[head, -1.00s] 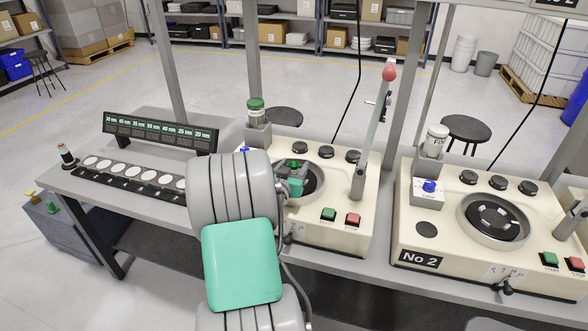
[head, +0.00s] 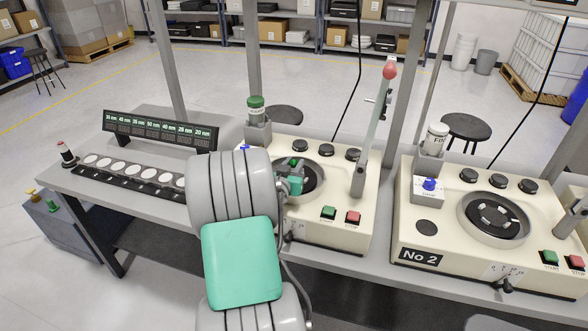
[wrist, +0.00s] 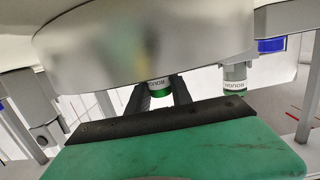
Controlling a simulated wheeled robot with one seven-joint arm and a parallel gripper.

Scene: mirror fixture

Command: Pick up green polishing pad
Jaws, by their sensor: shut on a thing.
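The green polishing pad shows as a small dark green piece (head: 294,162) at my gripper, over the round polishing disc (head: 313,176) of the left machine.
A green-capped jar (head: 256,110) stands in a holder behind the left machine. An upright lever with a red knob (head: 389,71) rises to my gripper's right. The second machine (head: 430,240) stands further right. A row of white discs (head: 134,171) lies at left.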

